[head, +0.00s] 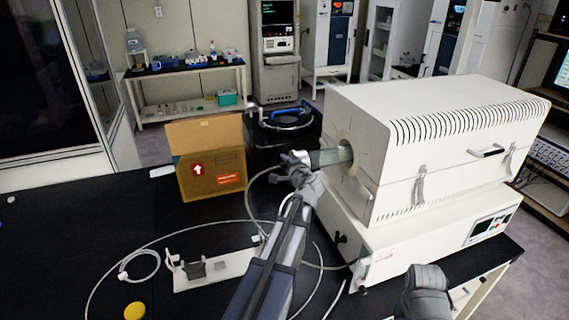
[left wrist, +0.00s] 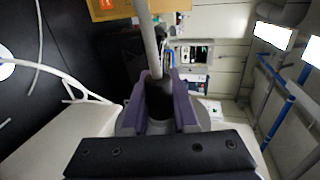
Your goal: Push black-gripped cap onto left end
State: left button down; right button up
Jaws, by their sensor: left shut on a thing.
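The furnace tube (head: 333,156) sticks out to the left from the pale collar of a white box furnace (head: 430,130). A pale cap (head: 295,156) sits at the tube's left end in the head view. Whether it is fully seated cannot be told. My left gripper (head: 304,177) is right at the cap, below the tube end. In the left wrist view the purple fingers of my left gripper (left wrist: 164,90) are shut on the cap's black grip (left wrist: 160,101). A pale hose (left wrist: 147,40) runs up from there. My right gripper is out of view; only a grey link of my right arm shows.
A cardboard box (head: 207,160) stands behind and left of the tube end, beside a black container (head: 285,130). A white stand (head: 215,270), a loose hose (head: 150,245) and a yellow round object (head: 135,311) lie on the black bench. The bench's left side is mostly clear.

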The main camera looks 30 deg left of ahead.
pick_arm(q)
jog(key=shift+w+d, duration=0.1)
jog(key=shift+w, duration=0.05)
jog(key=shift+w+d, duration=0.65)
jog(key=shift+w, duration=0.1)
jog(key=shift+w, duration=0.1)
dwell(0.7)
jog(key=shift+w+d, duration=0.9)
jog(key=shift+w, duration=0.1)
jog(key=c, duration=0.6)
grip_release()
jog(key=p+v, duration=0.1)
jog(key=v, duration=0.6)
jog(key=shift+p, duration=0.4)
